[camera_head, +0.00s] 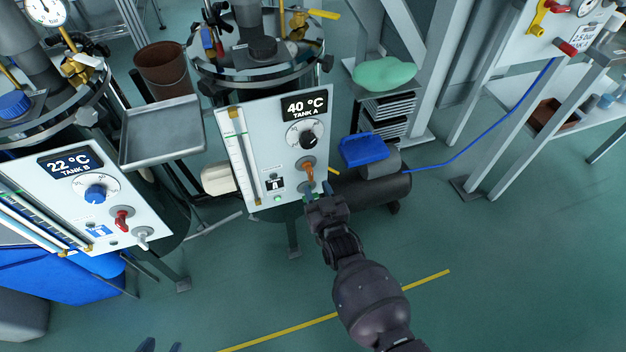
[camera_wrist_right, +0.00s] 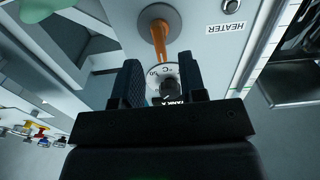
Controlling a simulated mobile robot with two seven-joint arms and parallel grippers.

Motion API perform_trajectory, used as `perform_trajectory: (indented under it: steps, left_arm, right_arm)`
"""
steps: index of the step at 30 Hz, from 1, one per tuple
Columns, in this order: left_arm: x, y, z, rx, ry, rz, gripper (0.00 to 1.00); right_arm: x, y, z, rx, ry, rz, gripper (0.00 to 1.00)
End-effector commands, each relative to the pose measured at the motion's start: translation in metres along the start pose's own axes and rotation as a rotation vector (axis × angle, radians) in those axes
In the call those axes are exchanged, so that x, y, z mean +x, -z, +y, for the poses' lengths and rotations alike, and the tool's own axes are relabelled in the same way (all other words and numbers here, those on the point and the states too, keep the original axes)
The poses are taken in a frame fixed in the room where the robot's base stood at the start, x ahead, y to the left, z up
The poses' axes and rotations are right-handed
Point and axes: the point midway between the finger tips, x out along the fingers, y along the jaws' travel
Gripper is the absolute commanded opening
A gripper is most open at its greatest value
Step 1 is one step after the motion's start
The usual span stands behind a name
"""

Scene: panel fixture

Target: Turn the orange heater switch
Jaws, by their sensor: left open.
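The orange heater switch (camera_head: 308,171) sits on the white Tank A panel (camera_head: 270,135), below the black dial (camera_head: 308,139). The right wrist view also shows the orange switch (camera_wrist_right: 159,38) on its round grey base, beside a HEATER label (camera_wrist_right: 225,28). My right gripper (camera_head: 318,194) is just below the switch in the head view. In the wrist view its two dark fingers (camera_wrist_right: 160,75) stand apart, with the switch's tip just beyond the gap between them; contact cannot be told. My left gripper (camera_head: 159,346) shows only its fingertips at the bottom edge, open and far from the panel.
The Tank B panel (camera_head: 85,195) with blue and red knobs stands left. A grey metal tray (camera_head: 162,135) lies between the panels. A blue hose (camera_head: 480,145) and a dark cylinder (camera_head: 375,190) are right of Tank A. The green floor in front is clear.

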Motion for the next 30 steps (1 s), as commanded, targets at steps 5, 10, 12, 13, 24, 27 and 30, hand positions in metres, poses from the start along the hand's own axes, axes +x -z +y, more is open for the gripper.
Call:
perform_trajectory:
  steps: [5,10,12,13,24,27,30]
  left_arm:
    - [-0.004,-0.003,-0.002,-0.015,0.004,-0.013,0.43]
    - [-0.005,-0.002,-0.002,-0.024,0.005,-0.018,0.43]
    - [-0.005,-0.002,-0.002,-0.027,0.005,-0.017,0.43]
    - [-0.005,-0.002,-0.002,-0.028,0.005,-0.017,0.43]
    - [-0.005,-0.004,-0.002,-0.031,0.004,-0.021,0.43]
    - [-0.005,-0.004,-0.002,-0.031,0.004,-0.020,0.43]
    - [-0.005,-0.004,-0.002,-0.031,0.004,-0.020,0.43]
  right_arm:
    - [-0.026,0.003,0.001,-0.002,0.000,0.003,0.38]
    - [-0.043,0.002,0.001,-0.002,0.000,0.002,0.38]
    - [-0.047,0.001,0.001,-0.001,0.000,0.001,0.38]
    - [-0.049,0.001,0.001,-0.001,0.000,0.001,0.38]
    - [-0.052,-0.001,0.000,0.000,0.000,-0.001,0.38]
    - [-0.051,-0.001,0.000,0.000,0.000,-0.001,0.38]
    - [-0.051,0.000,0.000,0.000,0.000,-0.001,0.38]
